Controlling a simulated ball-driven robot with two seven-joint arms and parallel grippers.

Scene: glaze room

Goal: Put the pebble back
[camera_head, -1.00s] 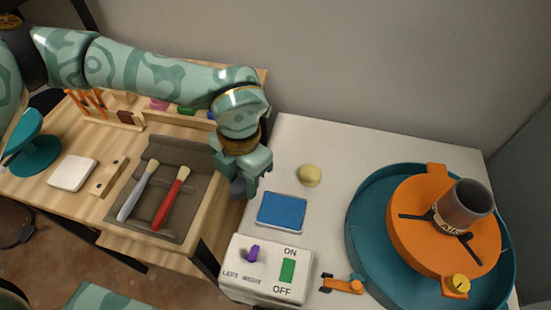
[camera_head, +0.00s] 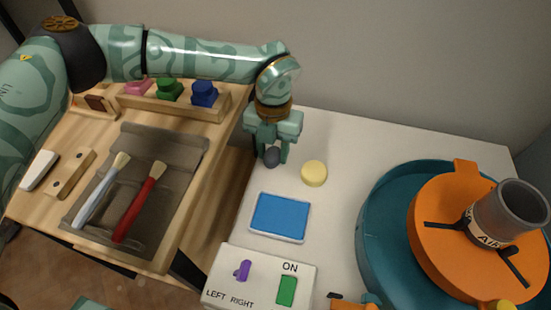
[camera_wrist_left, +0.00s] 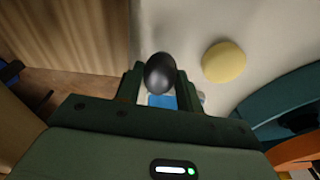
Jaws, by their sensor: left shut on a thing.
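The dark grey pebble (camera_head: 272,157) is between the fingers of my left gripper (camera_head: 271,152), over the back left part of the white table. The left wrist view also shows the pebble (camera_wrist_left: 159,73) gripped between the two fingertips of the left gripper (camera_wrist_left: 160,82). From these views I cannot tell whether the pebble touches the tabletop.
A pale yellow round piece (camera_head: 314,173) lies just right of the pebble. A blue pad (camera_head: 279,217) and a switch box (camera_head: 262,278) are nearer. A teal basin (camera_head: 372,225) with an orange wheel stands right. A wooden bench (camera_head: 150,262) with brushes is left.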

